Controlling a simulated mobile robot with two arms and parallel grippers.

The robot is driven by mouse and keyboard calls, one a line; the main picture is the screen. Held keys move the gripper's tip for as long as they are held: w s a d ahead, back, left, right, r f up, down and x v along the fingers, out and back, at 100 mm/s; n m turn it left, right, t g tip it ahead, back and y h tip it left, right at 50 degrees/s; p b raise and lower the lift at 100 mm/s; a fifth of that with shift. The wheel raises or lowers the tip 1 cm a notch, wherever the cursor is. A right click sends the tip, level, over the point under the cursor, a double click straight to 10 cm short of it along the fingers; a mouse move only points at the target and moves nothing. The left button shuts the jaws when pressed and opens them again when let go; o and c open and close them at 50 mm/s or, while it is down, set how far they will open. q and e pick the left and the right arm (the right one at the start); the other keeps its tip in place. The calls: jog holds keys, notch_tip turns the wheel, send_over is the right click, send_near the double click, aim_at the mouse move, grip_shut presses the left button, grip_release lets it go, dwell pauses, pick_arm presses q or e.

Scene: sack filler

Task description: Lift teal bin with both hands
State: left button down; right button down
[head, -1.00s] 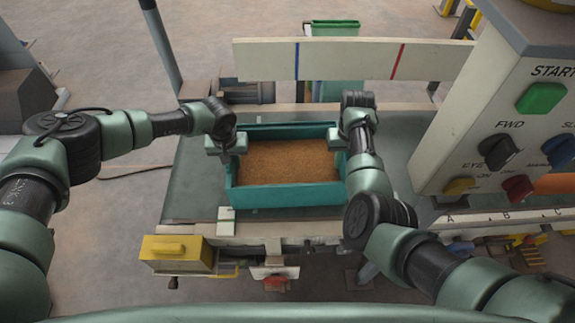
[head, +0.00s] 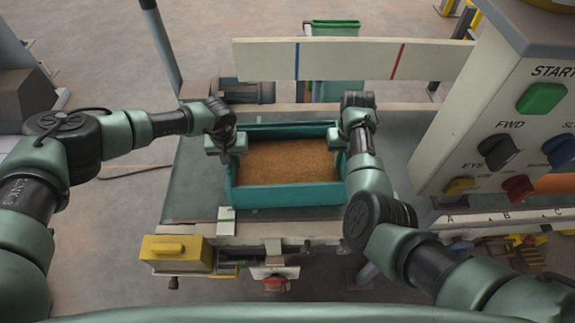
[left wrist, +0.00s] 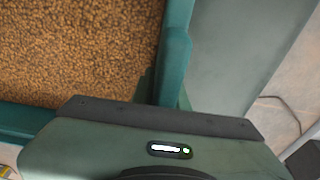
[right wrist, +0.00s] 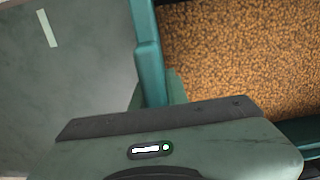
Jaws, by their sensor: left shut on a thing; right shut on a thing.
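The teal bin (head: 288,196) sits on the grey-green belt of a bench in the head view. It is filled with brown grains (head: 285,162). My left gripper (head: 232,147) is shut on the bin's left wall, and my right gripper (head: 340,142) is shut on its right wall. In the left wrist view, the bin wall (left wrist: 176,60) runs down into the gripper, whose fingertips are mostly hidden by its body. The right wrist view shows the opposite wall (right wrist: 149,65) in the same way. Whether the bin touches the belt is hard to tell.
A control box (head: 500,130) with a green start button and knobs stands close on the right. A pale board (head: 345,60) with blue and red marks crosses behind the bin. A yellow box (head: 178,252) hangs at the front left. Bare belt (head: 195,185) lies left of the bin.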

pick_arm(q)
jog(key=shift+r, duration=0.15)
pick_arm(e)
jog(key=shift+w+r, duration=0.15)
